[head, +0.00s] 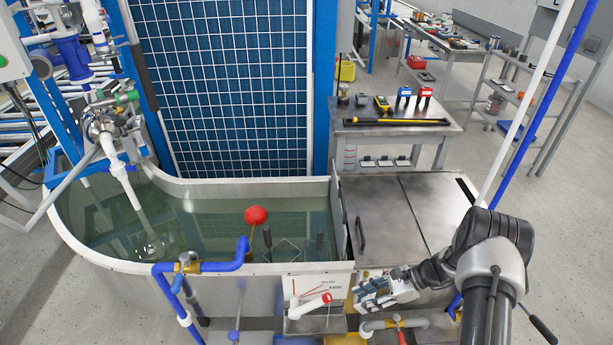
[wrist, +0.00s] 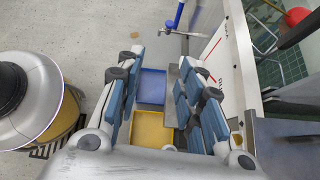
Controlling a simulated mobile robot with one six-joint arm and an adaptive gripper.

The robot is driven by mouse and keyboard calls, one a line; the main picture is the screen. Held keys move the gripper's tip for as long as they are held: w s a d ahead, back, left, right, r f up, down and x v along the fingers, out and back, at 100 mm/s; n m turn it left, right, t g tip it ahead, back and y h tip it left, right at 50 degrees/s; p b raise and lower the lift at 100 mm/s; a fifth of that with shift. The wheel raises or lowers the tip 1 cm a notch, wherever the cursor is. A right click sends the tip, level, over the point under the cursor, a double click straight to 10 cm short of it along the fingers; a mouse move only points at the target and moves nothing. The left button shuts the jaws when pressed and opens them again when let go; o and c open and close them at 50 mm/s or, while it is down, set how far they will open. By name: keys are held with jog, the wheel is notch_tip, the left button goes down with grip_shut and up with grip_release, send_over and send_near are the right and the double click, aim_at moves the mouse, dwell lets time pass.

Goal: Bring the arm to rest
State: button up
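My gripper (head: 362,292) is at the lower right of the head view, in front of the water tank. It sits just right of a white pipe piece with a red end (head: 312,304), apart from it as far as I can tell. In the wrist view my gripper (wrist: 160,66) shows its blue-padded fingers spread, with nothing between them. Through the gap I see a blue bin (wrist: 152,86) and a yellow bin (wrist: 152,130) below. My arm is bent and reaches in from the right.
The tank (head: 110,262) holds water and a red float ball (head: 256,215). A metal cover (head: 425,205) lies right of it. Blue pipework (head: 215,267) runs along the tank front. A workbench (head: 395,135) stands behind. Open floor (head: 510,165) lies at the right.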

jog(key=s+a+r+n+h, duration=0.25)
jog(key=r+n, duration=0.25)
jog(key=r, duration=0.9)
jog(key=s+a+r+n+h, duration=0.1)
jog(key=s+r+n+h, duration=0.2)
jog(key=r, duration=1.1)
jog(key=s+r+n+t+h, duration=0.2)
jog(key=s+r+n, duration=0.3)
jog(key=s, duration=0.4)
jog(key=s+r+n+t+h, duration=0.3)
jog(key=s+r+n, duration=0.2)
jog(key=s, duration=0.5)
jog(key=shift+d+r+n, duration=0.2)
jog(key=shift+r+n, duration=0.2)
jog(key=shift+r, duration=0.8)
